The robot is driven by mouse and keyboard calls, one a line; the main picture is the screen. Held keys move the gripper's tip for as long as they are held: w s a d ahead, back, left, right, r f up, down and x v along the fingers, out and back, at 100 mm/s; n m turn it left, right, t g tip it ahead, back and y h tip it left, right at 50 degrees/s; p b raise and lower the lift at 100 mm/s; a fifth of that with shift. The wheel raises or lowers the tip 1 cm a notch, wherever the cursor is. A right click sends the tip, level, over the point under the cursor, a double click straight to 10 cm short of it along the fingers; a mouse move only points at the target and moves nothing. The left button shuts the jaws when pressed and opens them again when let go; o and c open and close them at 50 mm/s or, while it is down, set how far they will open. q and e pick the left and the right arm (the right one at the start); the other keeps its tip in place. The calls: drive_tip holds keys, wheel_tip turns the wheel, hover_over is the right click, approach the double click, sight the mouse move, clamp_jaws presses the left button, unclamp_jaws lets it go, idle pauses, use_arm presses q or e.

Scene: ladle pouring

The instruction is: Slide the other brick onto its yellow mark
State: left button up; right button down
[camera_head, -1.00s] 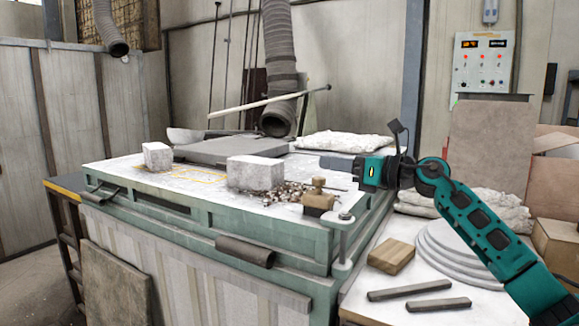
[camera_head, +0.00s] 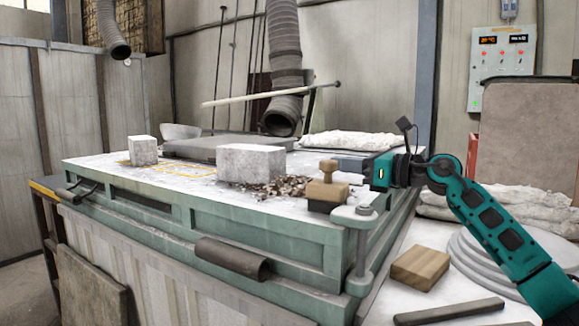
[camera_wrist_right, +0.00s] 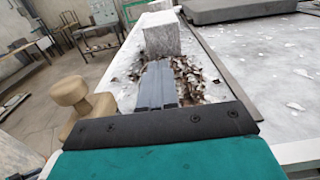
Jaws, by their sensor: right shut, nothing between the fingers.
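The larger pale brick (camera_head: 250,164) stands on the white tabletop, to the right of a yellow outlined mark (camera_head: 192,170). A smaller pale brick (camera_head: 143,150) stands at the left end of the top, with yellow lines by its base. My right gripper (camera_head: 343,166) is shut and empty, to the right of the larger brick and apart from it, pointing left. In the right wrist view its closed fingers (camera_wrist_right: 157,84) point at the larger brick (camera_wrist_right: 165,35), with a gap between. The yellow marks are not visible in that view. My left gripper is not in view.
Brown scraps (camera_head: 280,187) lie between the larger brick and my gripper. A wooden-handled tool (camera_head: 327,187) stands at the table's near right corner. A dark slab (camera_head: 200,148) lies behind the bricks. A wooden block (camera_head: 420,268) sits on the lower right surface.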

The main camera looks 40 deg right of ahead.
approach(278, 157)
drive_tip(key=shift+r+v, duration=0.2)
drive_tip(key=shift+v, duration=0.9)
drive_tip(key=shift+w+a+p, duration=0.3)
drive_tip(key=shift+w+p, duration=0.2)
drive_tip(key=shift+w, duration=0.15)
drive_tip(key=shift+w+a, duration=0.1)
drive_tip(key=shift+w, duration=0.45)
drive_tip(key=shift+w+r+p, duration=0.1)
drive_tip(key=shift+w+p, duration=0.2)
drive_tip(key=shift+p, duration=0.25)
drive_tip(key=shift+p+x, duration=0.85)
drive_tip(key=shift+x, duration=0.4)
drive_tip(key=shift+p+x, duration=0.6)
drive_tip(key=shift+x, duration=0.5)
drive_tip(key=shift+w+a, duration=0.2)
drive_tip(key=shift+w, duration=0.25)
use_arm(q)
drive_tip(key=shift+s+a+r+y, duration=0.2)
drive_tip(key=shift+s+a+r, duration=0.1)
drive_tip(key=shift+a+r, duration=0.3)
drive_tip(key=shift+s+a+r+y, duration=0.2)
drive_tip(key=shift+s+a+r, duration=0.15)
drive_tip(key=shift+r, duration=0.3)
use_arm(e)
drive_tip(key=shift+w+a+f, duration=0.1)
drive_tip(key=shift+w+f, duration=0.05)
drive_tip(key=shift+f, duration=0.05)
